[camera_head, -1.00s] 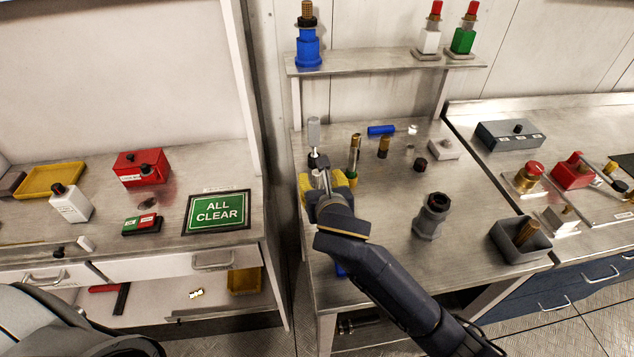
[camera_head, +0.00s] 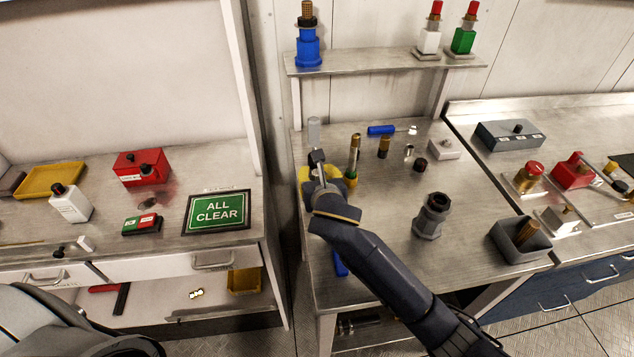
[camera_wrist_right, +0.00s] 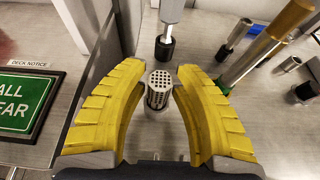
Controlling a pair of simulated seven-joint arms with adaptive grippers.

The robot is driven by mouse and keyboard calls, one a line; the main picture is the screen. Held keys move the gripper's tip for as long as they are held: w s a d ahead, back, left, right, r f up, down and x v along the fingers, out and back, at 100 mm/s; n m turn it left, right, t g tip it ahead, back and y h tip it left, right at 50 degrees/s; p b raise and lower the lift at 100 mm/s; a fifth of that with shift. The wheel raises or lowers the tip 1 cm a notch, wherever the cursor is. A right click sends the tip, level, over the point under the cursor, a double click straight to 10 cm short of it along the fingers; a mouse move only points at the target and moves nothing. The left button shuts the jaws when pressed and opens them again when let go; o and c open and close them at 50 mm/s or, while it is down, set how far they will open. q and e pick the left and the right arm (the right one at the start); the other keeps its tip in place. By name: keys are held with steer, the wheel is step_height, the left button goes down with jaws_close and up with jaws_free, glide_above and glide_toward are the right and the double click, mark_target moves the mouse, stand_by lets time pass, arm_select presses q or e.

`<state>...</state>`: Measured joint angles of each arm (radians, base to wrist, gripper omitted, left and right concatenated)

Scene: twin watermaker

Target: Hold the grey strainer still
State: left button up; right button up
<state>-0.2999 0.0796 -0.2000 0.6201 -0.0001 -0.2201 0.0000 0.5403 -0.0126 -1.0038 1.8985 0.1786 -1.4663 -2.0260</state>
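The grey strainer (camera_wrist_right: 159,88) is a small upright cylinder with a perforated top, seen between the fingers in the right wrist view. My right gripper (camera_wrist_right: 160,75) has two yellow ribbed fingers that curve inward, one on each side of it. In the head view my right gripper (camera_head: 322,180) is low over the left edge of the middle bench, and I cannot make out the strainer there. My left gripper is not in view.
A grey-handled tool with a black collar (camera_wrist_right: 167,30) stands just beyond the strainer. A brass tube (camera_head: 354,155) stands close on the right. A dark grey fitting (camera_head: 432,215) and a grey open box (camera_head: 521,239) stand farther right. The ALL CLEAR sign (camera_head: 217,211) is on the left bench.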

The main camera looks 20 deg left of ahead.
steer(key=c, duration=0.5)
steer(key=shift+c, duration=0.2)
steer(key=shift+r, duration=0.1)
jaws_close()
step_height(320, 180, up, 20)
steer(key=shift+o, duration=2)
jaws_free()
jaws_close()
